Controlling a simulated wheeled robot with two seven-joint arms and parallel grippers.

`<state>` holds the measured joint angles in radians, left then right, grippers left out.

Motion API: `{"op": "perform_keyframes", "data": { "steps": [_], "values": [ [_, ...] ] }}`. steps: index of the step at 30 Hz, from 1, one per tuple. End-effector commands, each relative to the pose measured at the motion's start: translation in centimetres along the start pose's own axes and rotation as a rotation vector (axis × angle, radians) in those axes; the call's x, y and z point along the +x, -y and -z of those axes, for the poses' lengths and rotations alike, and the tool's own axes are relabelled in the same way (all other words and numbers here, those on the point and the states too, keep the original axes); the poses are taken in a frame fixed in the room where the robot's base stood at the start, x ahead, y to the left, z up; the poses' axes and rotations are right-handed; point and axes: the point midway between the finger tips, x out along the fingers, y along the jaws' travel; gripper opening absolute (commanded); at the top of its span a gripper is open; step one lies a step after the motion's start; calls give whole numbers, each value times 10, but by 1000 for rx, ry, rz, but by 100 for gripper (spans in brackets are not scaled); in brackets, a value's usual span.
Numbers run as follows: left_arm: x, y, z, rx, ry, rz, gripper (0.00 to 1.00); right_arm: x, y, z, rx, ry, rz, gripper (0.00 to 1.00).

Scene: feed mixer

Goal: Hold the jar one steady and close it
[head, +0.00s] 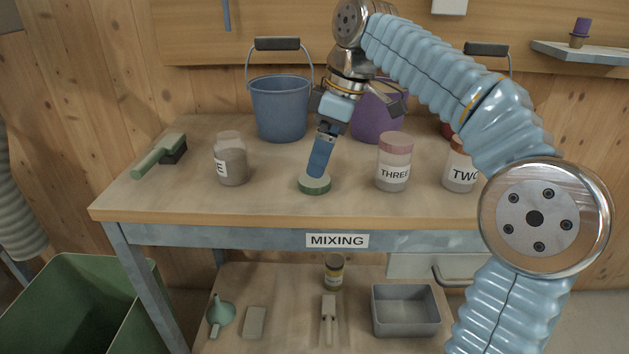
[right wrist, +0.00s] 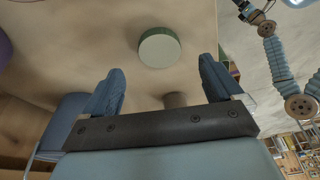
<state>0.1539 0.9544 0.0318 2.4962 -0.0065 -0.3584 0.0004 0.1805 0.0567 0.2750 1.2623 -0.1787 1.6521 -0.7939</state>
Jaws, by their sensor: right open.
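The jar with a label ending in E (head: 231,166), apparently jar one, stands upright and lidless at the left of the bench. A pale lid with a green rim (head: 314,184) lies on the bench to its right; it also shows in the right wrist view (right wrist: 160,48). My right gripper (head: 319,168) points down over the lid in the head view. In the wrist view its fingers (right wrist: 160,88) are apart with nothing between them, and the lid lies beyond the tips. A blue arm, apparently my left, shows at the wrist view's top right; its gripper (right wrist: 247,11) is too small to read.
Jar THREE (head: 394,164) and jar TWO (head: 460,168) stand to the right of the lid. A blue bucket (head: 281,108) and a purple bucket (head: 377,115) stand behind. A green-handled brush (head: 157,158) lies at the far left. The bench front between jar and lid is clear.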

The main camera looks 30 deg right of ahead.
Motion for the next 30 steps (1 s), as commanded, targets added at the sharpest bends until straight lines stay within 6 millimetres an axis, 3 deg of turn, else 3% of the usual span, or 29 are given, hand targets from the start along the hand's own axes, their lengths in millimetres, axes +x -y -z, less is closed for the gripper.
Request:
{"op": "perform_keyframes", "data": {
  "steps": [10, 22, 23, 30],
  "values": [
    [-1, 0, 0, 0, 0, 0, 94, 45, 0, -3, 1, 2, 2, 93],
    [-1, 0, 0, 0, 0, 0, 94, 51, 0, -3, 0, 0, 0, 93],
    [-1, 0, 0, 0, 0, 0, 94, 51, 0, -3, 0, 0, 0, 92],
    [-1, 0, 0, 0, 0, 0, 94, 51, 0, -3, 0, 1, 0, 55]
  ]
}}
